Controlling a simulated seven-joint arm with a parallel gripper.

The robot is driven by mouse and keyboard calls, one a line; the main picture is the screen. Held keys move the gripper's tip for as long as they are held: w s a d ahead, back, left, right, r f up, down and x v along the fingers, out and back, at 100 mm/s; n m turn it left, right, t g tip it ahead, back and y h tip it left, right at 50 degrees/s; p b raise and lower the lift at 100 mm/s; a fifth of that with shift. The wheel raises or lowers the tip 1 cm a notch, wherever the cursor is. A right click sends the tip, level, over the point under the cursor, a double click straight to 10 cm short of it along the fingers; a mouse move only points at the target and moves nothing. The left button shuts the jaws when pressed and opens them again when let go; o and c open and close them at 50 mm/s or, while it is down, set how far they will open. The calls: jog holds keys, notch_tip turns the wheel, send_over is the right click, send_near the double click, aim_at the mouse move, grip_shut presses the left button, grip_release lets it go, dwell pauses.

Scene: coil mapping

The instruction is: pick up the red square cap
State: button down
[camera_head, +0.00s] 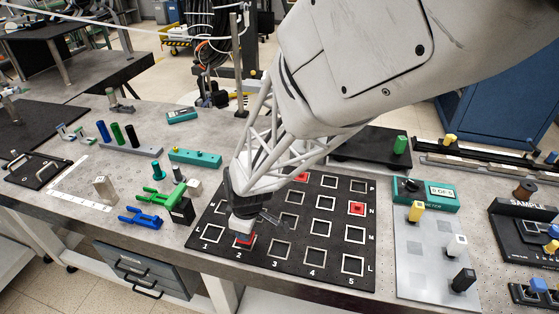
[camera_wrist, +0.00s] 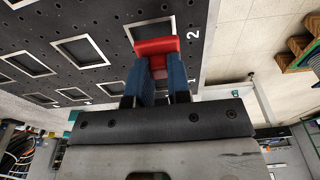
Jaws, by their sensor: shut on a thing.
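A red square cap shows in the wrist view (camera_wrist: 157,46), between the blue fingertips of my gripper (camera_wrist: 160,68), which is shut on it. In the head view my gripper (camera_head: 243,226) is low over the front left of the black grid board, at column 2 of row L. A bit of the red cap (camera_head: 244,238) shows below it there. The arm and fingers hide part of the cap, and I cannot tell if it touches the board. Other red squares lie on the board, one near N5 (camera_head: 357,208) and one farther back (camera_head: 301,176), partly behind my arm.
The black grid board (camera_head: 275,272) has several white-framed squares. Green and blue clamp-like parts (camera_head: 142,218) and a black block (camera_head: 182,211) stand to its left. A grey plate (camera_head: 418,277) with yellow, white and black-based pieces lies to its right.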

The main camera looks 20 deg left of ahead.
jog(key=s+d+r, duration=0.1)
jog(key=s+d, duration=0.9)
jog(key=shift+s+d+r, duration=0.15)
jog(key=shift+s, duration=0.25)
jog(key=shift+w, duration=0.1)
dwell(0.5)
jog(key=w+d+r+m, duration=0.2)
jog(key=w, duration=1)
jog(key=w+d+r+m, duration=0.2)
jog(key=w+d+m, duration=0.1)
jog(key=w, duration=0.8)
jog(key=w+d+r+m+t, duration=0.1)
jog(key=w+d+m, duration=0.3)
jog(key=w+d, duration=1.4)
jog(key=w+r, duration=0.1)
jog(key=w, duration=0.2)
jog(key=shift+r, duration=0.2)
jog(key=w, duration=0.5)
jog(key=w+a+f, duration=0.1)
jog(key=w, duration=1)
jog(key=shift+a+f, duration=0.3)
